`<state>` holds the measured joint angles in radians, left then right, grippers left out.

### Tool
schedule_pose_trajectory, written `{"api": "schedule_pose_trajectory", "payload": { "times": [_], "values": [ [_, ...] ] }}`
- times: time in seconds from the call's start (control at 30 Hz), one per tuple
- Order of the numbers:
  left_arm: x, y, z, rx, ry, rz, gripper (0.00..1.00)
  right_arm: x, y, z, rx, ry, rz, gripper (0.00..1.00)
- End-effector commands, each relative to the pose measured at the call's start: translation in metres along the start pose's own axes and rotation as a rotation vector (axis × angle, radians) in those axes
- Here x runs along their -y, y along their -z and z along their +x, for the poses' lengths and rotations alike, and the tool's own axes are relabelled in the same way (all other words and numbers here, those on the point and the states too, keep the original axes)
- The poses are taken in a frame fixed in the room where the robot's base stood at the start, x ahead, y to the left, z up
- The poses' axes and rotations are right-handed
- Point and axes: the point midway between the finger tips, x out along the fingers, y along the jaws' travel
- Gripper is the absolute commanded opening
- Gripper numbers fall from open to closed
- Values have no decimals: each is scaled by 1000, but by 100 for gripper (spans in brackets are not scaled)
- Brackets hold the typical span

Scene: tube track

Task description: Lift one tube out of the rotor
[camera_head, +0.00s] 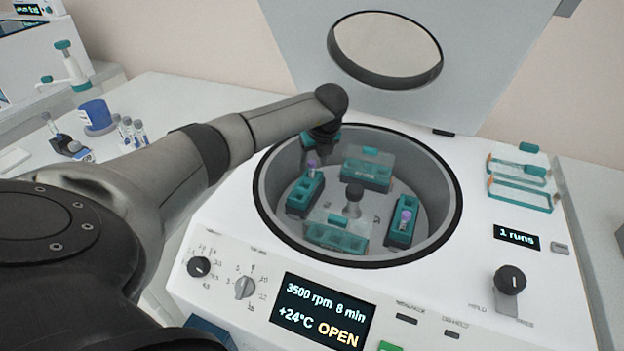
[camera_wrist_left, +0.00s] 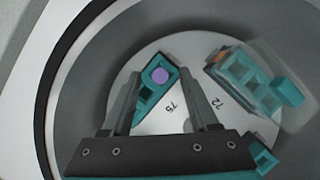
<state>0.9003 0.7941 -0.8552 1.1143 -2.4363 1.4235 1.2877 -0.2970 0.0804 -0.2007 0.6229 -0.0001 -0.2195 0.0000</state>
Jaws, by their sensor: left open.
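The rotor (camera_head: 379,203) lies in the round bowl of the open centrifuge. It carries several teal buckets around a central knob. A purple-capped tube (camera_head: 311,167) stands in the left bucket (camera_head: 302,198). Another purple-capped tube (camera_head: 405,216) stands in the right bucket (camera_head: 400,238). My left gripper (camera_head: 318,146) reaches into the bowl's back left, by the left bucket. In the left wrist view its open fingers (camera_wrist_left: 164,85) point at a purple cap (camera_wrist_left: 160,75), which shows between the tips. I cannot tell how far the tips are above it. My right gripper is out of view.
The raised lid (camera_head: 470,45) stands behind the bowl, whose dark rim (camera_head: 458,190) surrounds the rotor. The back bucket (camera_head: 367,172) and front bucket (camera_head: 336,237) have clear covers. Teal-edged clear covers (camera_head: 520,194) lie at right. A blue cup (camera_head: 96,115) and small tubes stand on the left bench.

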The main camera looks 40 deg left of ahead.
Motion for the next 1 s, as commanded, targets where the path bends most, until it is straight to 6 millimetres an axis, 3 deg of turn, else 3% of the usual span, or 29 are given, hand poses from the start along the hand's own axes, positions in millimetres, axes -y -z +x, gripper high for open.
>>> {"api": "schedule_pose_trajectory", "payload": {
  "times": [0.2, 0.47, 1.0],
  "values": [
    [0, 0, 21, 1, 0, 0, 60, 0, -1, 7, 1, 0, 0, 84],
    [0, 0, 22, 1, 1, 1, 60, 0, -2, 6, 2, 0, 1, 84],
    [0, 0, 22, 1, 1, 0, 2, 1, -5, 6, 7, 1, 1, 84]
  ]
}}
